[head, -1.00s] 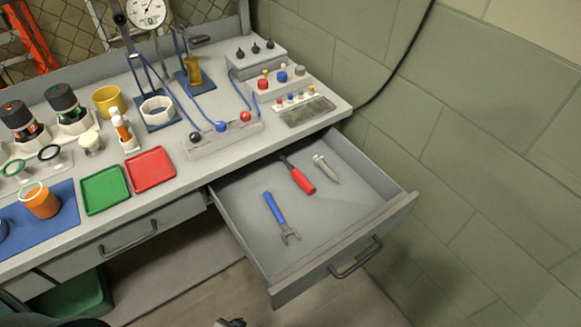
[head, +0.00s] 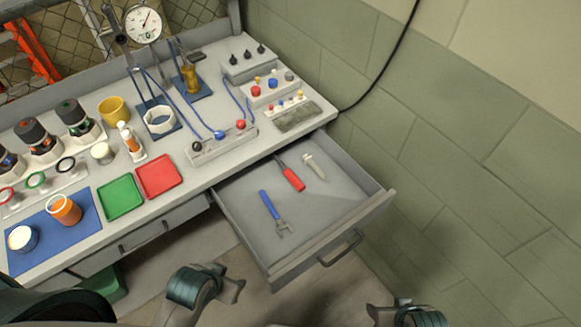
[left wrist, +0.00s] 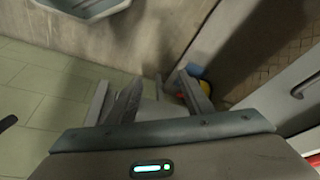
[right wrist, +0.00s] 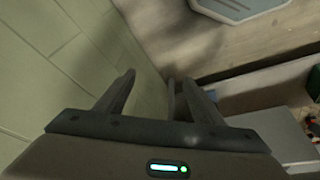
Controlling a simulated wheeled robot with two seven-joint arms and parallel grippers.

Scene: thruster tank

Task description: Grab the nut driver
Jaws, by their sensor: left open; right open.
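The red-handled tool (head: 290,176), which looks like the nut driver, lies in the open drawer (head: 330,212), its dark shaft pointing to the back left. A blue-handled wrench (head: 271,209) lies in front of it to the left, and a pale syringe-like tool (head: 315,166) lies to its right. My left gripper (head: 234,284) is open and empty in front of the bench, left of the drawer; its jaws also show in the left wrist view (left wrist: 150,92). My right gripper (head: 388,308) is partly cut off at the bottom edge, right of the drawer. It is open and empty in the right wrist view (right wrist: 158,80).
The drawer front (head: 340,243) with its handle stands out from the bench (head: 215,172). The bench top holds red (head: 159,175) and green (head: 120,197) trays, jars and a terminal strip. A green block wall (head: 450,150) stands to the right.

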